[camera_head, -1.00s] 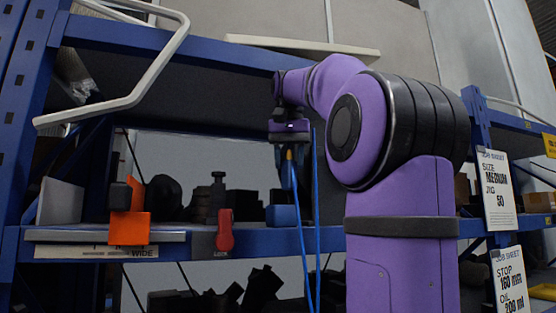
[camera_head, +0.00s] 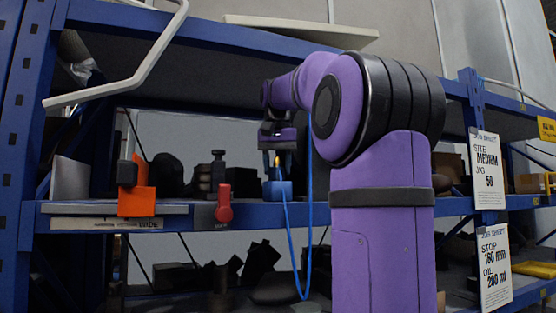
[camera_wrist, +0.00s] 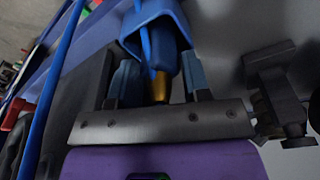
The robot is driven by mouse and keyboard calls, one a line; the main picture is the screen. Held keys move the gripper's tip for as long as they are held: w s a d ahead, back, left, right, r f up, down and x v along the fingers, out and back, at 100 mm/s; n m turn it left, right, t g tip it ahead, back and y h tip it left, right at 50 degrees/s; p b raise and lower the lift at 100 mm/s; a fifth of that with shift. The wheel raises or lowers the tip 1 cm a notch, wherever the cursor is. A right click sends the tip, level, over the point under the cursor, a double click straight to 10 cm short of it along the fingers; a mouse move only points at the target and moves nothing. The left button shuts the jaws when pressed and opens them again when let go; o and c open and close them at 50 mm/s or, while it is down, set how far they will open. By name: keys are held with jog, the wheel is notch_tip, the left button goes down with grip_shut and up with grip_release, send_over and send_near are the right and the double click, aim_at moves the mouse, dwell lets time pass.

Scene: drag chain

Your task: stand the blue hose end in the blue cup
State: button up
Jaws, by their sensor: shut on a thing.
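My gripper (camera_head: 277,152) is above the blue cup (camera_head: 279,191), which sits on the blue shelf's front edge. It is shut on the blue hose end, whose brass fitting (camera_head: 277,162) shows just below the jaws. In the wrist view, the brass fitting (camera_wrist: 159,88) lies between the two fingers, and the blue cup (camera_wrist: 157,28) is just beyond them. The blue hose (camera_head: 290,235) hangs in a loop below the shelf and rises again beside my arm. I cannot tell whether the hose end is inside the cup or only in front of it.
On the shelf (camera_head: 340,212) stand a red lever (camera_head: 224,204), an orange block (camera_head: 137,198) and several dark objects left of the cup. A blue upright (camera_head: 483,140) with job sheets stands at right. A pale bent rail (camera_head: 150,65) hangs at upper left.

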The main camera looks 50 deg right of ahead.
aim_at(278, 166)
jog(key=shift+f, duration=0.65)
dwell(0.5)
jog(key=o, duration=1)
jog(key=shift+s+a+r, duration=0.1)
jog(key=shift+a+r, duration=0.05)
jog(key=shift+r, duration=1.1)
jog(key=shift+s+a+r, duration=0.1)
jog(key=shift+s+r, duration=0.05)
jog(key=shift+r, duration=1.05)
jog(key=shift+s+a+r, duration=0.1)
jog(key=shift+a+r, duration=0.05)
jog(key=shift+r, duration=1.1)
